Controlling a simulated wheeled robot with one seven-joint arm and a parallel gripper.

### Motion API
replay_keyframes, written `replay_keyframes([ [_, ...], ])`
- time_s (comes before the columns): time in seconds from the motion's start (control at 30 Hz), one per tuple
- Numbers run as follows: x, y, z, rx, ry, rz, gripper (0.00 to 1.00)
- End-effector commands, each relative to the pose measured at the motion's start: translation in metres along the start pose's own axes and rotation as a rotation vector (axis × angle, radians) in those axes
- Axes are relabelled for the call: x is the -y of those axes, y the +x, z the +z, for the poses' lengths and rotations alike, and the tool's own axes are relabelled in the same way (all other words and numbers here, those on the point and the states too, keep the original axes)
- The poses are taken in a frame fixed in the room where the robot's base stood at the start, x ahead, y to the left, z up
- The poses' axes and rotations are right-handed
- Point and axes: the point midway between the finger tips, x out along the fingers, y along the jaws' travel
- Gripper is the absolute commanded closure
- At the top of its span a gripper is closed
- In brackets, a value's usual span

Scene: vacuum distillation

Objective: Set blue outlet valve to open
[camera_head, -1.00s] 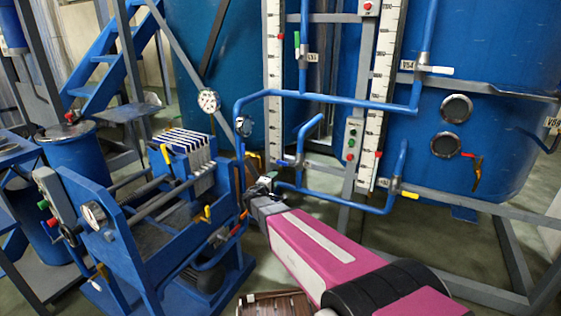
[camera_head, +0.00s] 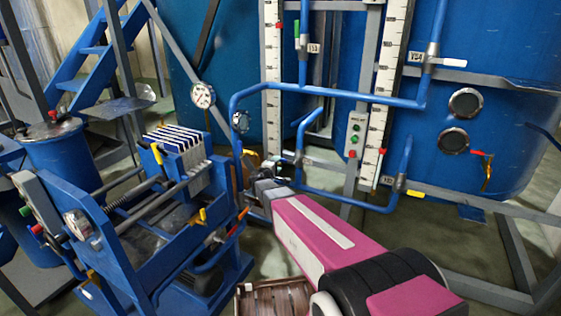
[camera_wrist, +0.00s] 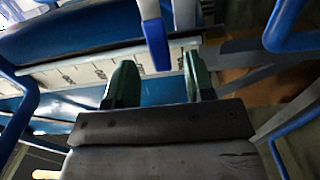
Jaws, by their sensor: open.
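The blue outlet valve's handle (camera_wrist: 155,46) hangs from a grey pipe fitting in the wrist view. Its lower end lies in line with the gap between my fingers. My gripper (camera_wrist: 157,78) is open, with one dark green finger on each side of that gap. I cannot tell how deep the handle sits between them; no contact shows.
Blue pipes (camera_head: 300,187) run close right of my gripper. A blue filter press (camera_head: 160,215) with a yellow-handled valve stands close on the left. A white level scale (camera_head: 272,105) and large blue tanks (camera_head: 480,60) stand behind. A brown slatted crate (camera_head: 272,300) is below my arm.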

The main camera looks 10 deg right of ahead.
Motion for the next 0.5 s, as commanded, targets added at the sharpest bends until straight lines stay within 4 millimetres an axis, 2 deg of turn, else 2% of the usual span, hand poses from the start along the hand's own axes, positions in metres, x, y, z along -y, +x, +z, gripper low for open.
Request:
replay_keyframes([
  [0.03, 0.001, 0.011, -0.002, 0.001, 0.000, 0.001, 0.51],
  [0.2, 0.000, 0.033, -0.001, 0.000, 0.000, 0.001, 0.51],
  [0.5, -0.001, 0.045, 0.000, 0.000, 0.000, 0.001, 0.51],
])
